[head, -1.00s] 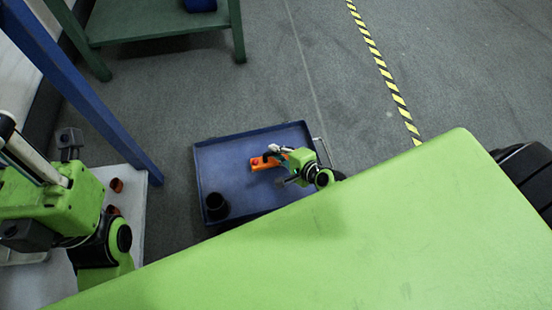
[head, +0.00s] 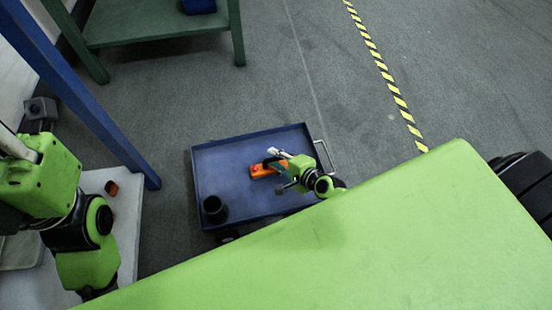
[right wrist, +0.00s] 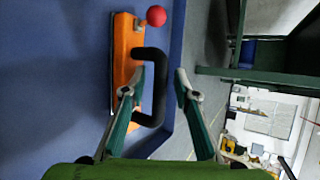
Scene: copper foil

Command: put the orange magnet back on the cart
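The orange magnet (head: 262,170) lies on the blue top of the cart (head: 232,163). In the right wrist view the magnet (right wrist: 124,48) is a long orange block with a red ball at one end and a black loop handle (right wrist: 159,85). My right gripper (head: 276,158) is at the magnet's right side. Its two teal fingers stand apart in the right wrist view (right wrist: 160,78), one on each side of the handle's outer bar, with a gap visible on the right. My left arm shows at the left, but its fingers are not visible.
A dark cup (head: 214,209) stands at the cart's front left corner. A metal push handle (head: 325,156) is at the cart's right end. A blue post (head: 95,105) and a white surface with a small brown item (head: 111,187) lie left. A green table (head: 160,22) stands behind.

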